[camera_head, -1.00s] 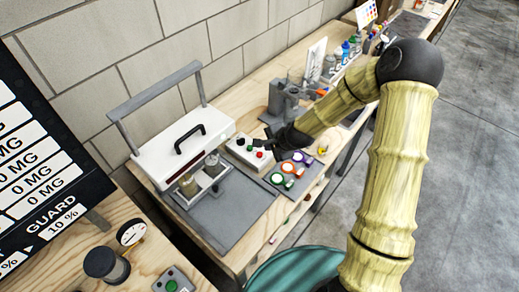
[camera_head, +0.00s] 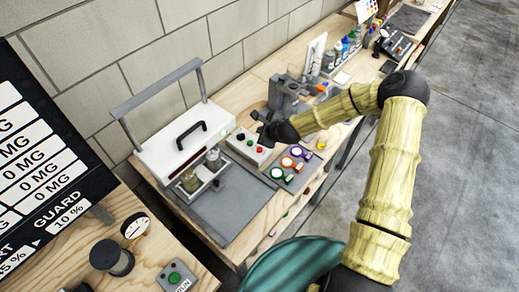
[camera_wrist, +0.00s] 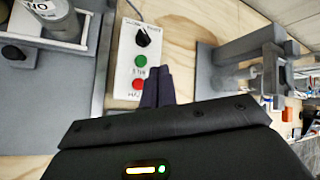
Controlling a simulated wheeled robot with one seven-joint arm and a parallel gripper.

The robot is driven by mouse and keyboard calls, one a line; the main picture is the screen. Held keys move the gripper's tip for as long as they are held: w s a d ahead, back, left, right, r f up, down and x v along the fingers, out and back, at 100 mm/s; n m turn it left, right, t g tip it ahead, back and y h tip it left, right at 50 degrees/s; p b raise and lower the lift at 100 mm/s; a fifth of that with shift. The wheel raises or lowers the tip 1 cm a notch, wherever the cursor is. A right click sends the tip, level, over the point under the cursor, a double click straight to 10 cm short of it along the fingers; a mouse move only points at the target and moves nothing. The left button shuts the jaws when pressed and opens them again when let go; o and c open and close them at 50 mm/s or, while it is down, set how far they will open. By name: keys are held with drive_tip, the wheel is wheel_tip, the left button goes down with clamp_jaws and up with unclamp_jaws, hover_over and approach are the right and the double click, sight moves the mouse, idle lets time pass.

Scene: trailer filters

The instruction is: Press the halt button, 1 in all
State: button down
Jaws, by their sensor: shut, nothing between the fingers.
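A small white control box (camera_head: 236,150) stands on the wooden bench beside the grey lidded machine. In the wrist view the box (camera_wrist: 126,68) carries a black knob (camera_wrist: 142,37), a green button (camera_wrist: 140,61) and a red button (camera_wrist: 138,84). The print by the red button is partly legible and looks like HALT. My gripper (camera_head: 260,126) is near the box's far right side in the head view. In the wrist view its dark fingers (camera_wrist: 157,84) are together and empty, just right of the red button. I cannot tell whether they touch the box.
The machine with a white lid (camera_head: 188,142) and raised grey frame is left of the box. Coloured round pieces (camera_head: 290,162) lie in front of it. A grey stand (camera_head: 287,92) is behind my gripper. A separate green-button box (camera_head: 175,277) is at bottom.

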sight(261, 151)
drive_tip(key=shift+f+b, duration=2.7)
drive_tip(key=shift+f, duration=1.25)
drive_tip(key=shift+f+b, duration=0.35)
drive_tip(key=shift+f, duration=0.05)
drive_tip(key=shift+f+b, duration=0.4)
drive_tip(key=shift+f, duration=0.15)
drive_tip(key=shift+r, duration=0.1)
drive_tip(key=shift+r+p, duration=0.65)
drive_tip(key=shift+r, duration=0.25)
drive_tip(key=shift+r+p, duration=1.8)
drive_tip(key=shift+r, duration=0.75)
